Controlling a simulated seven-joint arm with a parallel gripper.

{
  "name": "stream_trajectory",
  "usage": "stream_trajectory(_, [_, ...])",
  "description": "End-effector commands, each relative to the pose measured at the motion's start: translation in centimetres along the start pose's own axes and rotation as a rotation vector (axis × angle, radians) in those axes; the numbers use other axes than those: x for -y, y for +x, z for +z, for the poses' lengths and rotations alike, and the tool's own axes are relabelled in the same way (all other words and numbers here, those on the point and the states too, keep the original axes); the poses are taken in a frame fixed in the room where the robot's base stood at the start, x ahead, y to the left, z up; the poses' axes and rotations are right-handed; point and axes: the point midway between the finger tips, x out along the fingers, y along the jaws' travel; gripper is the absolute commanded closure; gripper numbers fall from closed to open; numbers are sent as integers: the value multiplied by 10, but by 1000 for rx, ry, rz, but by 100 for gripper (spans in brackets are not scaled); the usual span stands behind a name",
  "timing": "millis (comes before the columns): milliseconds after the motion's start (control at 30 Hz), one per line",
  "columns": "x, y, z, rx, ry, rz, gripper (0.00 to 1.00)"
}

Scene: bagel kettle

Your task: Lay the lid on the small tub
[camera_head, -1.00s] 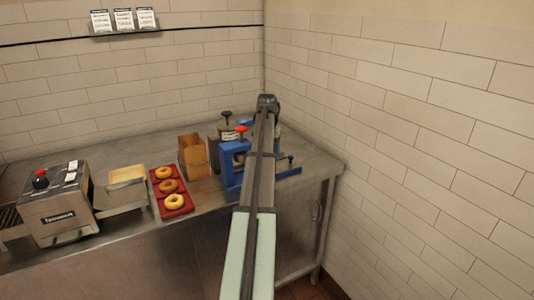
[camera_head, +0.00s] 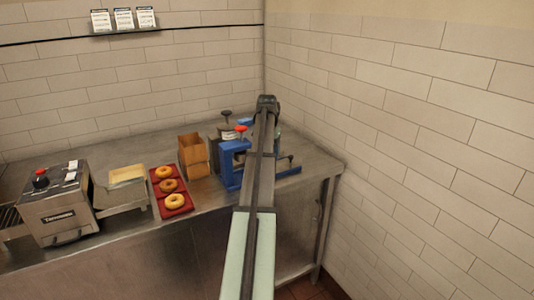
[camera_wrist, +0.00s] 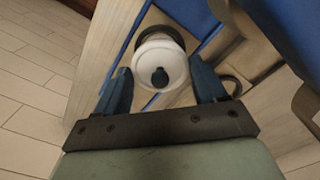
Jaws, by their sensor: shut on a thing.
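In the wrist view my gripper (camera_wrist: 160,75) has its two dark blue fingers shut on the lid (camera_wrist: 150,55), a round white piece with a dark knob facing the camera. The fingers lie on either side of its edge. A dark round shape (camera_wrist: 160,32) shows just beyond the lid; it may be the small tub, but the lid covers most of it. I cannot tell whether the two touch. In the head view my arm hides the gripper, the lid and any small tub.
A blue frame stands on the steel counter (camera_head: 120,152), left of my arm, with a red knob (camera_head: 240,128) beside it. A brown box (camera_head: 193,157), a red tray (camera_head: 160,205) with bagels and a steel machine (camera_head: 58,208) stand further left. A tiled wall is at right.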

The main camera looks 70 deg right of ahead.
Motion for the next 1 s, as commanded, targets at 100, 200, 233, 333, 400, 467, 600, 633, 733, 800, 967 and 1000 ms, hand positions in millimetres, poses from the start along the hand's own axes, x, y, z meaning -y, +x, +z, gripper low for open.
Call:
stream_trajectory(100, [0,0,0,0,0,0,57])
stream_trajectory(200, [0,0,0,0,0,0,57])
stream_trajectory(233, [0,0,0,0,0,0,57])
stream_trajectory(333, [0,0,0,0,0,0,23])
stream_trajectory(400, [0,0,0,0,0,0,16])
stream_trajectory(467, [0,0,0,0,0,0,10])
stream_trajectory(600, [0,0,0,0,0,0,0])
stream_trajectory(633, [0,0,0,0,0,0,0])
stream_trajectory(733, [0,0,0,0,0,0,0])
stream_trajectory(800, [0,0,0,0,0,0,0])
stream_trajectory(967, [0,-1,0,0,0,0,0])
stream_trajectory(1000, [0,-1,0,0,0,0,0])
